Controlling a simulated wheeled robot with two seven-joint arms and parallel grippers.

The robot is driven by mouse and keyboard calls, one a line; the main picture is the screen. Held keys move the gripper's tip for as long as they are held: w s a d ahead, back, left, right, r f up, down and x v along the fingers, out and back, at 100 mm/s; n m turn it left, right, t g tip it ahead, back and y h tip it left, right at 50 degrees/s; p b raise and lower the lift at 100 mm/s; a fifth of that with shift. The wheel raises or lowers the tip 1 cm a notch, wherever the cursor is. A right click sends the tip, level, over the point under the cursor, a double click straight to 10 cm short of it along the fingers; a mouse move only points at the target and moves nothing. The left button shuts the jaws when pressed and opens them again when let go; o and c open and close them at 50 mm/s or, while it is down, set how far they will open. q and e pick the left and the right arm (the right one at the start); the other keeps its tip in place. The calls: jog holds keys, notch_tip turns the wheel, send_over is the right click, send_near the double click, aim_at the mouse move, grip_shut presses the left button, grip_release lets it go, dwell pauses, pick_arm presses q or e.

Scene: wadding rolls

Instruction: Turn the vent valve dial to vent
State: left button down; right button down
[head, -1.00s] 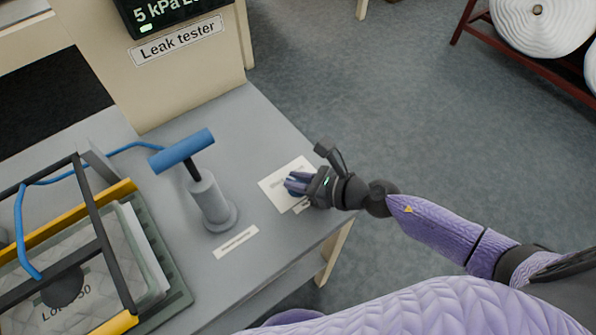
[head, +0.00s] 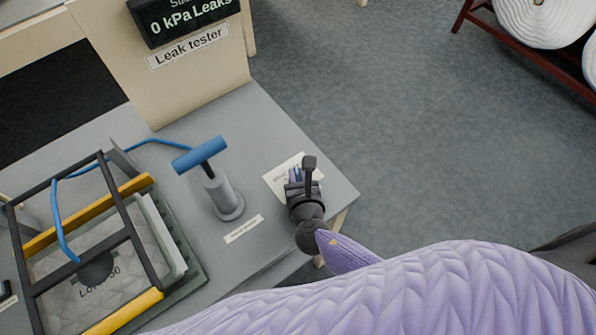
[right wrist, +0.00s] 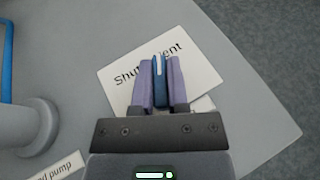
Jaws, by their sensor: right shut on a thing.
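The vent valve dial (right wrist: 160,82) is a blue bar with a white line on its top. It stands over a white card (right wrist: 118,82) reading "Shut" on the left and, partly hidden, "Vent" on the right. In the right wrist view the bar lies along the line of my fingers, its far end between the two words. My right gripper (head: 296,174) is shut on the dial, one lilac finger on each side. In the head view it hides most of the dial, and the card (head: 277,183) shows beside it. My left gripper is out of view.
A grey hand pump (head: 222,193) with a blue handle stands left of my right gripper. The leak tester display (head: 188,22) reads "0 kPa Leaks". A black-framed fixture (head: 128,222) with a blue hose stands at left. The table's right edge is close by.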

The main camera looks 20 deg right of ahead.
jog(key=shift+m+h, duration=0.9)
jog(key=shift+h, duration=0.1)
jog(key=shift+m+g+h, duration=0.3)
jog(key=shift+h, duration=0.1)
jog(key=c, duration=0.6)
grip_release()
jog(key=shift+s+r, duration=0.1)
jog(key=p+v, duration=0.4)
jog(key=v, duration=0.5)
jog(key=shift+a+r+p, duration=0.15)
jog(key=shift+p, duration=0.2)
jog(key=shift+s+a, duration=0.15)
jog(key=shift+s, duration=0.1)
